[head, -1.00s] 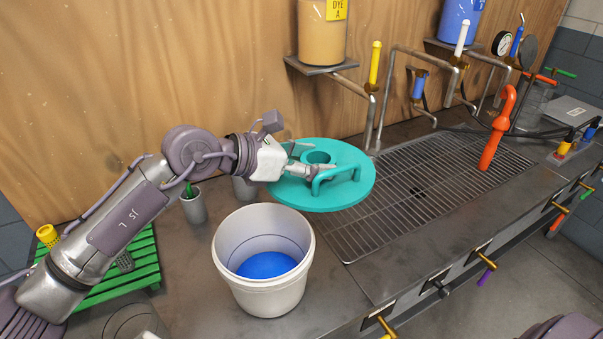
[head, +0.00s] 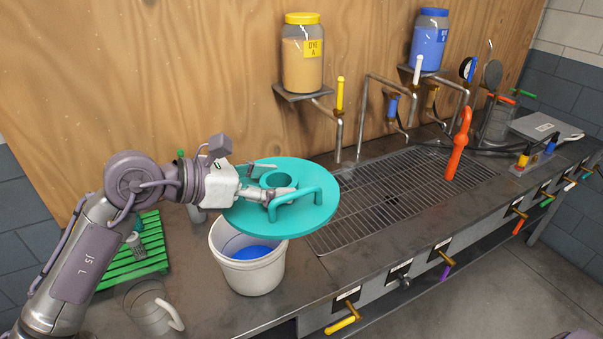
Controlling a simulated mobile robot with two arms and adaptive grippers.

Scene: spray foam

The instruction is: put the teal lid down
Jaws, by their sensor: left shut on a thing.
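The teal lid (head: 318,211) is a round disc with a raised ring and a bar handle on top. My left gripper (head: 284,196) is shut on the lid and holds it up in the air, roughly level. Blue liquid (head: 251,252) shows in the bucket. My right gripper is not in view.
A green slatted rack (head: 137,255) and a grey pitcher (head: 153,309) stand at the left. Dye jars (head: 303,60) sit on wall shelves. Bare counter (head: 225,311) shows in front.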

